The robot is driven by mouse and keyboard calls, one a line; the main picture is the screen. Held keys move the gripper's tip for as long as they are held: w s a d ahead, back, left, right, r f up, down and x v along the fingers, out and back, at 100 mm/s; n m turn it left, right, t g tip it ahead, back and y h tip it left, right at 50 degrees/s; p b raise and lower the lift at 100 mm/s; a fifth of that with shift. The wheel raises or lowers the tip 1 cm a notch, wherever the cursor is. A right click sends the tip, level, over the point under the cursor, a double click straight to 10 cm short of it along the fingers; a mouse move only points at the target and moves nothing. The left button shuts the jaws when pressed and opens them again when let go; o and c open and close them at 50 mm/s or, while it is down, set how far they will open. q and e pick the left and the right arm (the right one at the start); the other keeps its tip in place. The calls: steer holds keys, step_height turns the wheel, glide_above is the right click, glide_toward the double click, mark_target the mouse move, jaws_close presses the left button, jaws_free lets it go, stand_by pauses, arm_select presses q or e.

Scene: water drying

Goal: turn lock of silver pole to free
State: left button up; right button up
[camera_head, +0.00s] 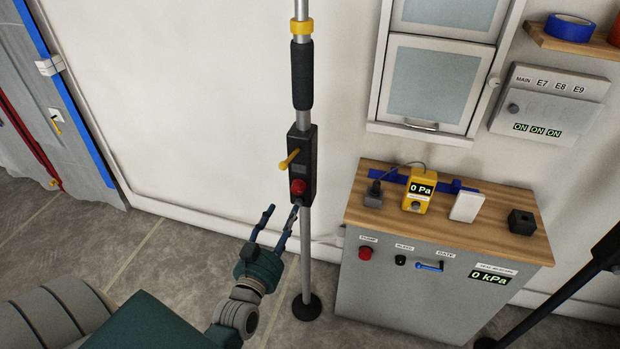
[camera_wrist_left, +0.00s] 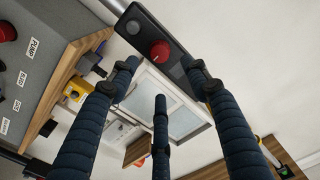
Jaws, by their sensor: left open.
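The silver pole (camera_head: 306,245) stands upright on a round black foot in the head view. It carries a black lock box (camera_head: 308,160) with a yellow lever (camera_head: 289,158) sticking out to the left and a red knob (camera_head: 298,187) below it. My left gripper (camera_head: 282,208) is open and empty, just below and left of the box, fingers pointing up. One fingertip is close to the box's lower end; I cannot tell whether it touches. In the left wrist view the red knob (camera_wrist_left: 160,51) shows beyond the spread fingers. The lever is not clear there. My right gripper is out of view.
A grey cabinet (camera_head: 410,290) with a wooden top (camera_head: 450,228) stands to the right of the pole, holding a yellow gauge (camera_head: 418,190) and small boxes. A black pole (camera_head: 560,295) stands at the far right. Plastic sheeting hangs at the left. The floor between is clear.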

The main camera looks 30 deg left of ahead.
mark_target(297, 190)
arm_select(q)
steer(key=p+x, duration=0.1)
steer(key=x, duration=0.8)
steer(key=shift+w+r, duration=0.1)
steer(key=shift+w, duration=0.4)
steer(key=shift+a, duration=0.1)
steer(key=c, duration=1.1)
steer(key=shift+c, duration=0.2)
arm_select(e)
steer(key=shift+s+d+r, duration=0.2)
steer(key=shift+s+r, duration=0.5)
